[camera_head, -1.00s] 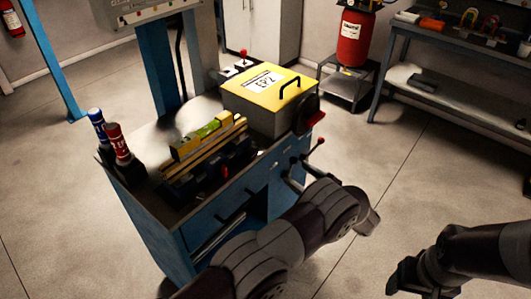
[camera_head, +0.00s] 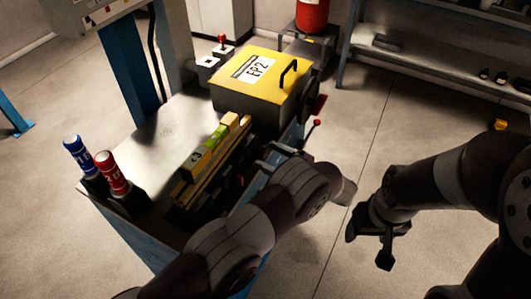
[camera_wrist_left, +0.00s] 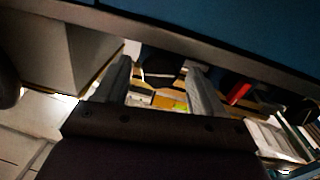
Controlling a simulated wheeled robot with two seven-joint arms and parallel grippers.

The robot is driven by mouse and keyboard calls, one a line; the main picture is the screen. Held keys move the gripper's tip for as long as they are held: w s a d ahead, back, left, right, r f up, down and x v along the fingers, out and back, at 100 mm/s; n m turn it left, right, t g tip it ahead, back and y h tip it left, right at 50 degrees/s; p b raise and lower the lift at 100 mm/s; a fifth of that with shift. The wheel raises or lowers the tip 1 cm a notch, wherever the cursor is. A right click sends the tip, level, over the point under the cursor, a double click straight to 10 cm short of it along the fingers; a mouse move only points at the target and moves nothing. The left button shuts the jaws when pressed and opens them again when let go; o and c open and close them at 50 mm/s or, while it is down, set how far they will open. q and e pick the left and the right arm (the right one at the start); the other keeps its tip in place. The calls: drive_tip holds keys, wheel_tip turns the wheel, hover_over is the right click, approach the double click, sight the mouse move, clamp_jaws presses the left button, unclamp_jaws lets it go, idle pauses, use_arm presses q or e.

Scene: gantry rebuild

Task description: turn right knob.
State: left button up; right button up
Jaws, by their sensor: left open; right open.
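In the head view a red knob (camera_head: 318,105) sits on the right side of a grey box with a yellow lid (camera_head: 258,72) marked EP2. A small red ball-ended lever (camera_head: 317,122) is just below it. I cannot tell which of these is the right knob. My left gripper (camera_head: 275,155) is at the cart's front edge, below and left of them, not touching them. Its two fingers stand apart and empty in the left wrist view (camera_wrist_left: 160,88). My right gripper (camera_head: 370,246) hangs open and empty over the floor, right of the cart.
The cart top (camera_head: 168,130) holds a yellow-green level (camera_head: 208,148), a blue can (camera_head: 77,153), a red can (camera_head: 112,170) and a box with a red-tipped lever (camera_head: 222,40). A shelf (camera_head: 440,68) stands at the back right.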

use_arm(q)
drive_tip(key=shift+c, duration=0.3)
drive_tip(key=c, duration=1)
drive_tip(key=shift+f+m+b, duration=0.1)
drive_tip(key=shift+m+b, duration=0.45)
drive_tip(key=shift+m, duration=0.35)
drive_tip(key=shift+r+m, duration=0.2)
drive_tip(key=shift+m, duration=1)
drive_tip(key=o, duration=1.1)
drive_tip(key=shift+c, duration=0.2)
